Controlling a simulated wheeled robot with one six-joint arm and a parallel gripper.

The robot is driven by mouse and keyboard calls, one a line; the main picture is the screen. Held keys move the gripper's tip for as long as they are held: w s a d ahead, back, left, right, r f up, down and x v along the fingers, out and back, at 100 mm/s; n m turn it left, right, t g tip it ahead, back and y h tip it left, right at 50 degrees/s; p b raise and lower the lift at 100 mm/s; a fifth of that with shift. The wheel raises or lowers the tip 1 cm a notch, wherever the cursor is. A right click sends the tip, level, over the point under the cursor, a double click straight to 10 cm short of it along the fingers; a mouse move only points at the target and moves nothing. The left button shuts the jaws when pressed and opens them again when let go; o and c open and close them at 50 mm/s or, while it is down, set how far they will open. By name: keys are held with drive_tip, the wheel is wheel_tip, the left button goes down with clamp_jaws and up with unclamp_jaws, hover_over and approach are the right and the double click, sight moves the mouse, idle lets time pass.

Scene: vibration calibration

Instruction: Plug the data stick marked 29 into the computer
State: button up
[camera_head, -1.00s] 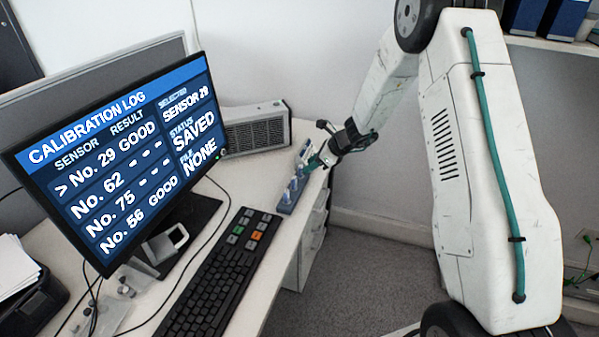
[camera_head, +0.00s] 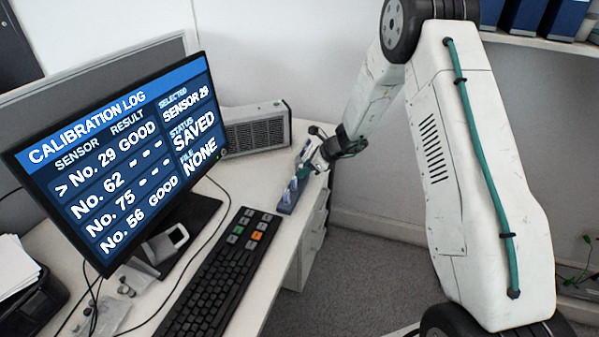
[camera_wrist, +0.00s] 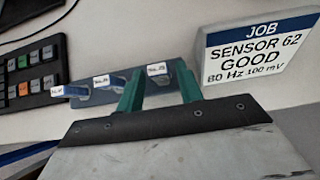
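A blue rack (camera_head: 287,207) stands on the right edge of the desk and holds several small data sticks (camera_head: 293,184). In the wrist view, the rack (camera_wrist: 84,101) carries white-labelled sticks in a row; their numbers are too small to read. My gripper (camera_head: 308,166) is at the rack's far end. In the wrist view, its green fingers (camera_wrist: 158,88) are apart, with one labelled stick (camera_wrist: 157,69) showing between them; I cannot tell whether they touch it. The monitor (camera_head: 118,150) lists No. 29 GOOD, selected SENSOR 29, status SAVED, file NONE.
A grey box with a dark grille (camera_head: 256,132) stands behind the rack. A keyboard (camera_head: 225,275) lies in front of the monitor. A job card (camera_wrist: 260,48) reads SENSOR 62 GOOD, 80 Hz 100 mV. Floor is open right of the desk.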

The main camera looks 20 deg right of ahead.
clamp_jaws()
drive_tip(key=shift+r, duration=0.85)
idle(0.8)
drive_tip(key=shift+r, duration=1.7)
